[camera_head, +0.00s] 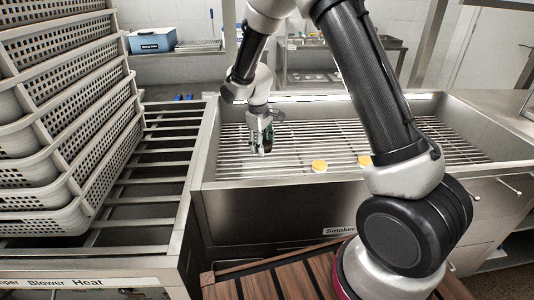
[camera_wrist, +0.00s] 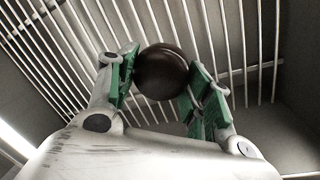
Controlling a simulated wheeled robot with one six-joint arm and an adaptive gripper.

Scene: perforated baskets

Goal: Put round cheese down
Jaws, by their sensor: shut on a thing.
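My gripper (camera_head: 263,143) hangs over the left part of the smoker's wire grate (camera_head: 231,163). In the wrist view its green-padded fingers stand on both sides of a dark brown round cheese (camera_wrist: 161,72), and it is shut on it. The grate's bars show beyond the cheese. I cannot tell how far the cheese is above them. In the head view the cheese is mostly hidden by the fingers. Two yellow round cheeses, one nearer (camera_head: 319,166) and one to its right (camera_head: 364,160), lie on the grate right of my gripper.
A stack of white perforated baskets (camera_head: 75,217) stands at the left on a slatted metal rack (camera_head: 150,190). The smoker's metal rim (camera_head: 209,150) edges the grate. A blue box (camera_head: 152,39) sits on a back counter. The grate between my gripper and the yellow cheeses is clear.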

